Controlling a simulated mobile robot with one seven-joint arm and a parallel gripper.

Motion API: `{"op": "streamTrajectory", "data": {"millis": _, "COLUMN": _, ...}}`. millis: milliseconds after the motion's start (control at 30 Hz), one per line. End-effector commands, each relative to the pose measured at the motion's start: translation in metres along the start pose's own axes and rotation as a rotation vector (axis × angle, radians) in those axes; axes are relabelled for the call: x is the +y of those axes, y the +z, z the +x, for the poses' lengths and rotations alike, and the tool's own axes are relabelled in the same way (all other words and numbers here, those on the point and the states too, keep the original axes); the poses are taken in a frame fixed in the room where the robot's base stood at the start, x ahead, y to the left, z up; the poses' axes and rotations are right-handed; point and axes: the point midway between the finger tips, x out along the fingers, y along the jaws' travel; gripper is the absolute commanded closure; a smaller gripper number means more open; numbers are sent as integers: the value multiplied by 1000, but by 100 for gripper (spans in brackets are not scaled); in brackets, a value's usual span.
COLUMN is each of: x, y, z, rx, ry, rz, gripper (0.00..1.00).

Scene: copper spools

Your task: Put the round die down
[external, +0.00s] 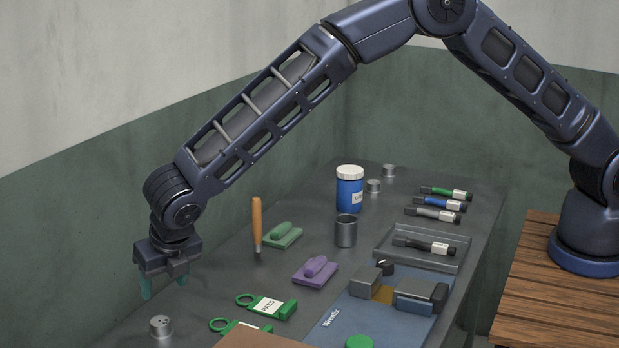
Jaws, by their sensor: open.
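A short round metal piece with small dark holes in its top (160,326), which looks like the round die, stands upright on the grey bench (205,290) near its left front end. My gripper (165,286) is above it, pointing down. Its two teal fingers are apart with nothing between them, and a gap shows between the fingertips and the die. Two similar short metal cylinders stand at the back, a nearer one (374,186) and a farther one (388,171).
Green tags (272,306) lie right of the die. A wooden-handled tool (257,225), green block (281,236), purple block (315,271), metal cup (346,231) and blue jar (350,195) stand farther back. A tray (455,263) and blue mat (340,326) lie right.

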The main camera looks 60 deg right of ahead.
Motion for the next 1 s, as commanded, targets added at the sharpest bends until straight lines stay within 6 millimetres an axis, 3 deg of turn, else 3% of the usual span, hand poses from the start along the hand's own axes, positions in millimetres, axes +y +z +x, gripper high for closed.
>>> {"op": "streamTrajectory", "data": {"millis": 333, "x": -1, "y": 1, "z": -8, "rx": 0, "ry": 0, "rz": 5, "gripper": 43}}
{"op": "streamTrajectory", "data": {"millis": 467, "x": -15, "y": 16, "z": -24, "rx": 1, "ry": 0, "rz": 63, "gripper": 43}}
{"op": "streamTrajectory", "data": {"millis": 667, "x": -68, "y": 60, "z": -77, "rx": 6, "ry": -2, "rz": 275, "gripper": 43}}
{"op": "streamTrajectory", "data": {"millis": 1000, "x": -181, "y": 114, "z": -169, "rx": 21, "ry": -10, "rz": 688, "gripper": 43}}
